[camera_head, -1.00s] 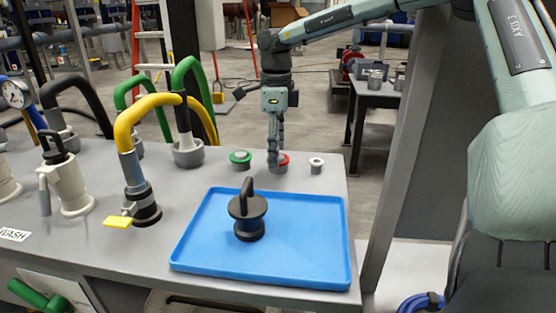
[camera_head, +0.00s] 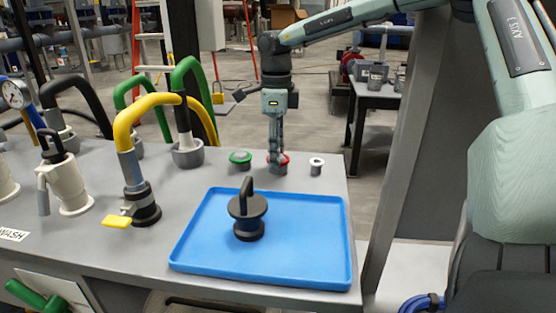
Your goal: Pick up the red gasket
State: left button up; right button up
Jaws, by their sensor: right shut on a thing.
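The red gasket (camera_head: 286,159) is a small ring at the back of the grey bench, between a green gasket and a white one. My right gripper (camera_head: 277,166) points straight down over it, its fingers closed together on it. The fingers hide much of the ring. I cannot tell whether the ring is clear of its grey seat. My left gripper is not in view.
The green gasket (camera_head: 240,157) is left of my right gripper and the white gasket (camera_head: 317,162) is right. A blue tray (camera_head: 190,251) with a black handled plug (camera_head: 247,209) lies in front. Hoses and fittings, including a yellow hose (camera_head: 127,125), crowd the left.

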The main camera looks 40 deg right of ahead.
jog(key=shift+r+p, duration=0.4)
jog(key=shift+p, duration=0.1)
notch_tip(320, 180, up, 4)
jog(key=a+r, duration=0.6)
jog(key=a, duration=0.5)
jog(key=shift+a+r, duration=0.3)
jog(key=shift+a, duration=0.1)
